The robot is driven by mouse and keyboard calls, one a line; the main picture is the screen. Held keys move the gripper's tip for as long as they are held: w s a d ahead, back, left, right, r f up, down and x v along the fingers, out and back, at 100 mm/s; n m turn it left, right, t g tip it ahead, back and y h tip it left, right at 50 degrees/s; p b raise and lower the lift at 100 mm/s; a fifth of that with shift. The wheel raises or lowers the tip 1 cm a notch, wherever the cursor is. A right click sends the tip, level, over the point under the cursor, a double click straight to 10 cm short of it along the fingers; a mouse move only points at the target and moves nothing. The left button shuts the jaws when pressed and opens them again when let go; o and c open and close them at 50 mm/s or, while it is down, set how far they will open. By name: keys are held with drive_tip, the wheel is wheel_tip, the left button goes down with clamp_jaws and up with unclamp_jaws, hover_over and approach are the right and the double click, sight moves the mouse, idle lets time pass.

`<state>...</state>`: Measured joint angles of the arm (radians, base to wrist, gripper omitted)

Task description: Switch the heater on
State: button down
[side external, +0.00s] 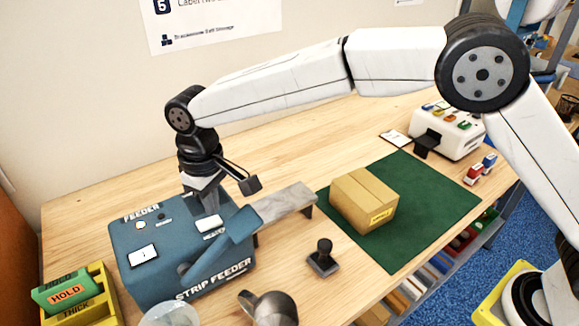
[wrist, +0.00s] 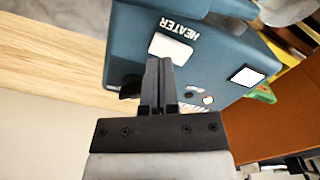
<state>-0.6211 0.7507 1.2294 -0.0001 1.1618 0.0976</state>
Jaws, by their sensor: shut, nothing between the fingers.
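The blue strip feeder (side external: 185,262) stands on the table at the left in the side view. The white heater switch (side external: 208,226) is a flat rocker on its top. In the wrist view, this switch (wrist: 171,48) lies beside the printed word HEATER on the blue case. My gripper (side external: 211,208) points down over the feeder, with its fingertips close to the switch. In the wrist view my gripper (wrist: 158,62) is shut and empty, its tips at the switch's near edge. I cannot tell whether they touch it.
A feeder arm (side external: 283,203) reaches right toward a carton (side external: 363,200) on a green mat (side external: 437,205). A black-handled stamp (side external: 323,257), a metal jug (side external: 268,308) and a yellow card holder (side external: 88,303) stand around the feeder. A white button box (side external: 447,131) is at the back right.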

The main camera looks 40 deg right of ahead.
sight(222, 219)
drive_tip(key=shift+r, duration=2.35)
drive_tip(key=shift+d, duration=0.1)
drive_tip(key=shift+w+d+f, duration=0.1)
drive_tip(key=shift+d+f, duration=0.05)
drive_tip(key=shift+d, duration=0.45)
drive_tip(key=d+f+m, duration=0.2)
drive_tip(key=d, duration=0.8)
drive_tip(key=s+d+f+m+t, duration=0.1)
drive_tip(key=s+d+f+m, duration=0.1)
drive_tip(key=s+d, duration=0.7)
drive_tip(key=s+d+f+m+t, duration=0.1)
drive_tip(key=s+d+f+m, duration=0.1)
drive_tip(key=s+d+f, duration=0.3)
drive_tip(key=s+d, duration=0.4)
drive_tip(key=d, duration=0.3)
drive_tip(key=shift+d+f+t, duration=0.2)
drive_tip(key=shift+f+t, duration=0.1)
drive_tip(key=c, duration=1.3)
unclamp_jaws()
drive_tip(key=shift+w, duration=0.1)
